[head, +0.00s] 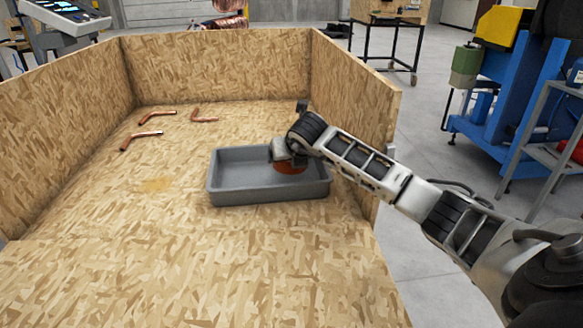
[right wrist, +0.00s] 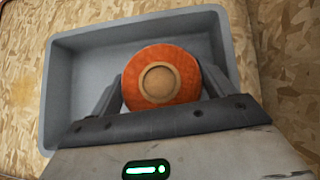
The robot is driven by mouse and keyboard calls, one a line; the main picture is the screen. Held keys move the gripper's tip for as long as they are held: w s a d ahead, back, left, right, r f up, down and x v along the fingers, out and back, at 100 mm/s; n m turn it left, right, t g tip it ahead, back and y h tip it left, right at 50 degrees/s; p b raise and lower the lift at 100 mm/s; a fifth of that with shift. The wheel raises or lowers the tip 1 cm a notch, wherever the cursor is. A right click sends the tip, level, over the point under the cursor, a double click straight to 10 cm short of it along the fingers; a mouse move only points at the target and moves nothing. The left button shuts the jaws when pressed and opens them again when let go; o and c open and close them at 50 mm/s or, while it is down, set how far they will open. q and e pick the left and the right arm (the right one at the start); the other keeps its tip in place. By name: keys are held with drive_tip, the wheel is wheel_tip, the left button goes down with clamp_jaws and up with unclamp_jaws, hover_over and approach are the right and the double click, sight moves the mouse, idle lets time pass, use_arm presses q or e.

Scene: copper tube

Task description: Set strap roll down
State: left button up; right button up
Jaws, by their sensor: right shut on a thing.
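The strap roll (head: 291,166) is an orange-red disc with a tan round core. It is low inside the grey tray (head: 243,195), toward the tray's right half in the head view. My right gripper (head: 285,156) reaches down over the tray and is shut on the roll. In the right wrist view the roll (right wrist: 161,78) sits between the two fingers (right wrist: 161,88), with the grey tray (right wrist: 75,75) around it. I cannot tell whether the roll touches the tray floor. My left gripper is not in view.
The tray stands on a chipboard surface (head: 150,250) with tall chipboard walls (head: 220,68) at the back and sides. Several bent copper tubes (head: 141,138) lie left of and behind the tray.

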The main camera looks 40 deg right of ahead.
sight(291, 177)
drive_tip(key=shift+w+d+f, duration=0.2)
drive_tip(key=shift+d+f, duration=0.15)
drive_tip(key=shift+f, duration=1.55)
drive_tip(key=shift+f, duration=0.1)
drive_tip(key=shift+f+b, duration=0.2)
drive_tip(key=shift+b, duration=0.1)
drive_tip(key=o, duration=1.1)
drive_tip(key=shift+r, duration=0.1)
drive_tip(key=shift+r, duration=0.1)
drive_tip(key=shift+r+p, duration=0.2)
drive_tip(key=shift+p, duration=0.2)
drive_tip(key=v, duration=1.1)
drive_tip(key=shift+s+a+r, duration=0.15)
drive_tip(key=shift+s+a, duration=0.05)
drive_tip(key=shift+s, duration=0.15)
